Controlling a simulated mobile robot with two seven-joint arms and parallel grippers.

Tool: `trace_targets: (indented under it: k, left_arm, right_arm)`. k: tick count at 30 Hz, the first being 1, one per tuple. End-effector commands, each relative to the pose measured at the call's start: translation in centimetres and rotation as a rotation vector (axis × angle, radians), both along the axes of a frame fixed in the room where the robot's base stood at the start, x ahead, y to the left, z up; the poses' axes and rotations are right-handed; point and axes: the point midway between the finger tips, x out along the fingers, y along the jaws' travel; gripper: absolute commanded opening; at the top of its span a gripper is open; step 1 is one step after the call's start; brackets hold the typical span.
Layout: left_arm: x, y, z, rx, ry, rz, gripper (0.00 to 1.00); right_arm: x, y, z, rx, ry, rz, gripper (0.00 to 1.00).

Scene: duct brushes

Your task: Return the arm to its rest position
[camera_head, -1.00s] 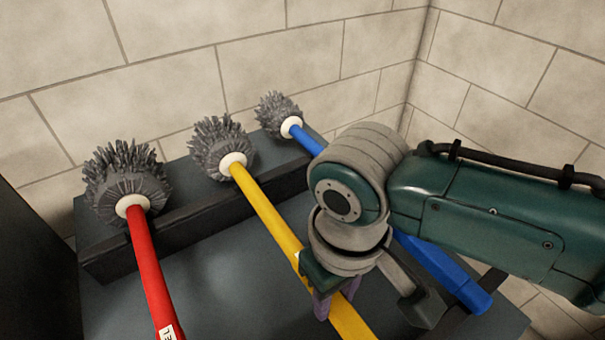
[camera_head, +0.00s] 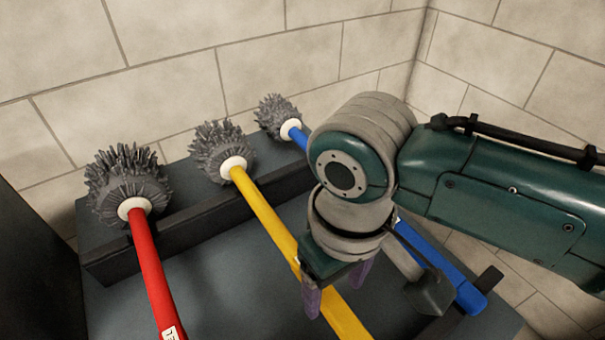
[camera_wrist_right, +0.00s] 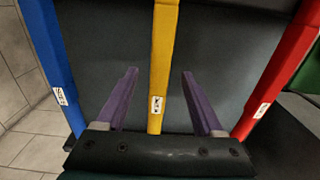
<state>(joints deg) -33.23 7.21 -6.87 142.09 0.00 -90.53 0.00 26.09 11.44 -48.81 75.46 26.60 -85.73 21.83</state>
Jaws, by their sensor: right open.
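My right gripper (camera_head: 335,297) hangs over the yellow-handled brush (camera_head: 262,212), its purple fingers apart on either side of the handle. The right wrist view shows the open fingers (camera_wrist_right: 160,73) with the yellow handle (camera_wrist_right: 159,50) between them and a gap on each side. I cannot tell how high the fingers are above the handle. The gripper holds nothing. My right arm covers part of the blue-handled brush (camera_head: 438,262). My left gripper is not in view.
The red-handled brush (camera_head: 150,268) lies to the left. All three brush heads rest at a dark raised bar (camera_head: 180,229) on a grey-topped table (camera_head: 225,290). Pale block walls (camera_head: 190,60) close off the back and right. A dark panel stands at far left.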

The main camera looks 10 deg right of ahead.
Motion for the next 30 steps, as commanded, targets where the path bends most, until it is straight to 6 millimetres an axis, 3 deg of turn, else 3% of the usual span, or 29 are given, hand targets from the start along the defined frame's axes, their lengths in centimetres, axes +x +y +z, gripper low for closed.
trace_targets:
  k: [3,9,14,20,23,30]
  left_arm:
    - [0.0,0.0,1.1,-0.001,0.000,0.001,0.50]
    - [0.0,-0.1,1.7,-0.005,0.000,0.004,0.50]
    - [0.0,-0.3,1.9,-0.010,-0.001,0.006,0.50]
    - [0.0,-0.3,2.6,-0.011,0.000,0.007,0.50]
    - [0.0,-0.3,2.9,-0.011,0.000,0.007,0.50]
    - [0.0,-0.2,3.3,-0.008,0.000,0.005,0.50]
  right_arm:
    - [0.1,0.0,2.9,0.002,-0.003,0.002,0.69]
    - [0.0,0.0,5.9,0.002,-0.002,0.001,0.69]
    - [-0.8,0.6,6.7,0.030,-0.005,0.010,0.69]
    - [-4.6,2.0,7.4,0.176,-0.073,0.010,0.69]
    - [-6.3,0.8,8.3,0.212,-0.137,-0.030,0.69]
    - [-9.6,-4.5,10.3,0.155,-0.246,-0.126,0.69]
